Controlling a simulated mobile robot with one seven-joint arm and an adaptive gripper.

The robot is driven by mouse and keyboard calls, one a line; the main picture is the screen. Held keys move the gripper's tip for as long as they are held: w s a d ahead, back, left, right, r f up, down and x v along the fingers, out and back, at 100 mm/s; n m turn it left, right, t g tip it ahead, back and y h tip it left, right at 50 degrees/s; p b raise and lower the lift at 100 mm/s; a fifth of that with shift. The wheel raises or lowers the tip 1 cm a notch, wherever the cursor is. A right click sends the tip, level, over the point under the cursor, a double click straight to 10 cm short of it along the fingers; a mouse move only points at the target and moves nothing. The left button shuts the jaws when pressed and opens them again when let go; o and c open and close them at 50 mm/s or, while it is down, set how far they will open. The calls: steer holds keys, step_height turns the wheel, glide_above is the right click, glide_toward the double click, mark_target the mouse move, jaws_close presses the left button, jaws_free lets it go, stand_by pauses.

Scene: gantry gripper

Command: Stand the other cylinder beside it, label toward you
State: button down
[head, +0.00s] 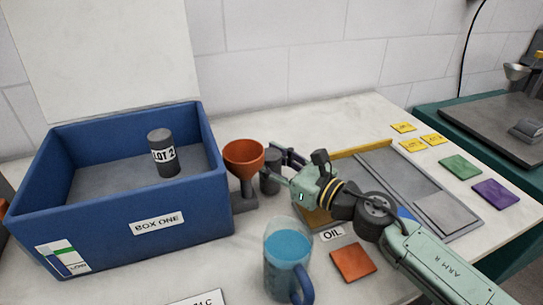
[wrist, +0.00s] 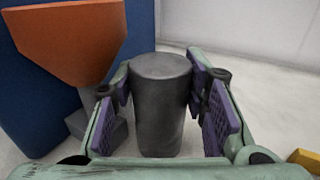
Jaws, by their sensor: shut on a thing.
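A dark grey cylinder (head: 161,155) with a white "LOT 2" label stands upright inside the blue box marked "BOX ONE" (head: 120,235), its label facing the head camera. A second dark grey cylinder (head: 269,177) is outside the box, just right of the orange funnel. It also shows upright in the wrist view (wrist: 160,110). My gripper (head: 279,168) is shut on this second cylinder, with a purple-padded finger on each side in the wrist view. No label shows on its visible faces. I cannot tell whether its base touches the table.
The orange funnel (head: 244,156) on its grey stand is close beside the held cylinder, between it and the box wall. A jug of blue liquid (head: 287,262) stands in front. A grey tray (head: 405,185) lies behind my arm. The box is open, with free floor around the LOT 2 cylinder.

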steer(key=shift+d+f, duration=0.1)
steer(key=shift+f, duration=0.15)
steer(key=shift+f+b, duration=0.2)
steer(key=shift+b, duration=0.2)
steer(key=c, duration=1.2)
jaws_free()
steer(key=shift+c, duration=0.2)
